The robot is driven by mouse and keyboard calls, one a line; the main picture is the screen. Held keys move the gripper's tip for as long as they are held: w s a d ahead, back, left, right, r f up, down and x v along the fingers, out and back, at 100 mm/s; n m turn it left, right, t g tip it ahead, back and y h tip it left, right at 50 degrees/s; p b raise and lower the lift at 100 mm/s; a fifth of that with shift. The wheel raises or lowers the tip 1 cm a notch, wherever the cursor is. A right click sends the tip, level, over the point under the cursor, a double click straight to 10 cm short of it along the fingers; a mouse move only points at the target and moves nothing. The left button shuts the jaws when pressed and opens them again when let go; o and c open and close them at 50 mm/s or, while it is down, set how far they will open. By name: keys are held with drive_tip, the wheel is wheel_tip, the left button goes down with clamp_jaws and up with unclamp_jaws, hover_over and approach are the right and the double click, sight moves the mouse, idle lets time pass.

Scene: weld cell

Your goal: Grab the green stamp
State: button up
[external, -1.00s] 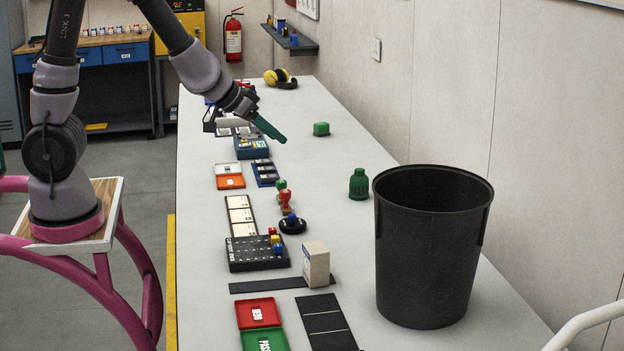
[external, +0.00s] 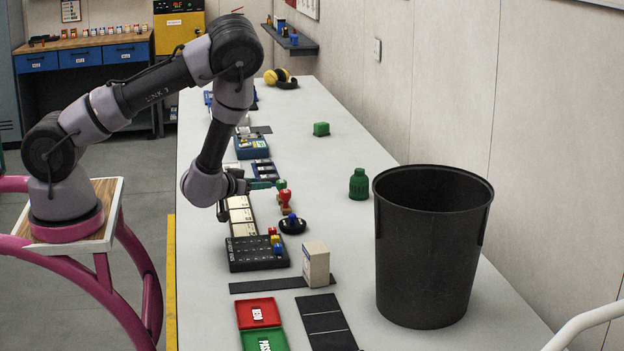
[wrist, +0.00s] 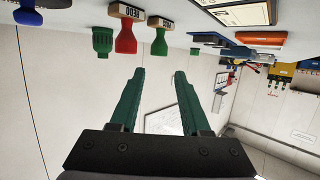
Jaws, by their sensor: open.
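The green stamp (external: 281,184) stands on the long grey bench, just behind the red stamp (external: 286,201). In the wrist view, which looks upside down, the green stamp (wrist: 159,42) shows a green handle on a brown block. The red stamp (wrist: 125,40) is close on its left there, with a small gap. My gripper (external: 269,184) is low over the bench, left of the green stamp and pointing toward it. In the wrist view my gripper (wrist: 157,73) has its green fingers apart with nothing between them. Contact with the stamp cannot be told from the external view.
A black round ink pad (external: 293,226) with a blue item stands in front of the red stamp. A green bottle (external: 359,186) and a black bin (external: 433,250) stand to the right. A black tray (external: 258,255) lies nearer. The bench between stamps and bottle is clear.

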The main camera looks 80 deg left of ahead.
sight(278, 184)
drive_tip(key=x, duration=0.9)
drive_tip(key=shift+w+a+f, duration=0.1)
drive_tip(key=shift+w+f, duration=0.15)
drive_tip(key=shift+f, duration=0.15)
clamp_jaws()
